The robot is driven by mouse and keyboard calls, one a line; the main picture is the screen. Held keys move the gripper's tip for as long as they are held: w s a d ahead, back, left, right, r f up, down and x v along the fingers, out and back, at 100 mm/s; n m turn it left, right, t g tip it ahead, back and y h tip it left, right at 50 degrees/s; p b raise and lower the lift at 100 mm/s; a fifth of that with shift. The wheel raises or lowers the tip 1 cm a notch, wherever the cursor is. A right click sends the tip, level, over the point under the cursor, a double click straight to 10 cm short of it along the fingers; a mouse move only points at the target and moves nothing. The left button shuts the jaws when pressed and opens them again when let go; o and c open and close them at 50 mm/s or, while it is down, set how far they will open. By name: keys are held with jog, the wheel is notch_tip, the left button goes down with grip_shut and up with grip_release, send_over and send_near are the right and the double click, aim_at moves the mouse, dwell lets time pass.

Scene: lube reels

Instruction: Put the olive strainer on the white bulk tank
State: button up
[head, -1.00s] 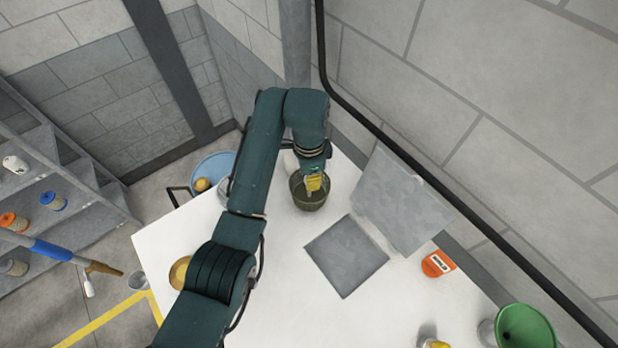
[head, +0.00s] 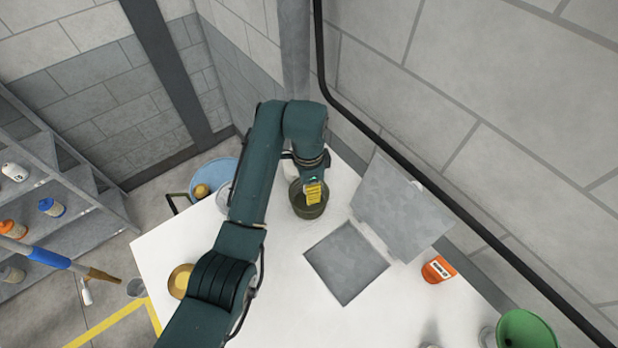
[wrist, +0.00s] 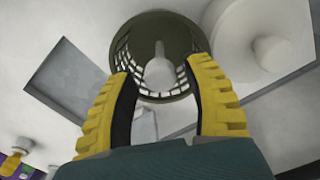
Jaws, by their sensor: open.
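The olive strainer (head: 308,210) is a dark round bowl on the white table, left of the grey plates in the head view. In the wrist view the strainer (wrist: 150,28) shows as a slotted ring between and beyond my yellow fingers. My gripper (head: 315,193) is open right at the strainer. In the wrist view my gripper (wrist: 160,90) has its fingertips apart, overlapping the strainer's lower edge; I cannot tell whether they touch it. A white rounded object (head: 290,168) stands behind the strainer, partly hidden by my arm; I cannot tell whether it is the bulk tank.
Two grey plates, one flat (head: 346,262) and one tilted (head: 400,210), lie right of the strainer. An orange can (head: 437,270) and a green funnel (head: 525,330) are farther right. A yellowish round dish (head: 181,280) is at the left. The front middle of the white table (head: 290,310) is clear.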

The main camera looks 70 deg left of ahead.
aim_at(375, 156)
notch_tip(375, 156, up, 12)
dwell(0.5)
jog(key=w+d+r+t+y, duration=0.1)
jog(key=w, duration=0.3)
jog(key=w+d+r+t+y, duration=0.1)
jog(key=w, duration=0.4)
jog(key=w+d+t+y, duration=0.1)
jog(key=w+t, duration=0.1)
jog(key=w, duration=0.2)
jog(key=shift+w+d+r, duration=0.3)
jog(key=shift+w+r, duration=0.1)
jog(key=w+d+r+t+y, duration=0.2)
jog(key=w+d+r+t, duration=0.45)
jog(key=w+d, duration=0.45)
jog(key=d+r+t+h, duration=0.1)
jog(key=d+r+t, duration=0.45)
jog(key=d, duration=0.75)
jog(key=s+d+r+t+h, duration=0.4)
jog(key=s+d+r+t, duration=0.2)
jog(key=s+d+r, duration=0.7)
jog(key=s+d, duration=0.1)
jog(key=d, duration=0.2)
jog(key=shift+d+r+h, duration=0.25)
jog(key=shift+h, duration=0.15)
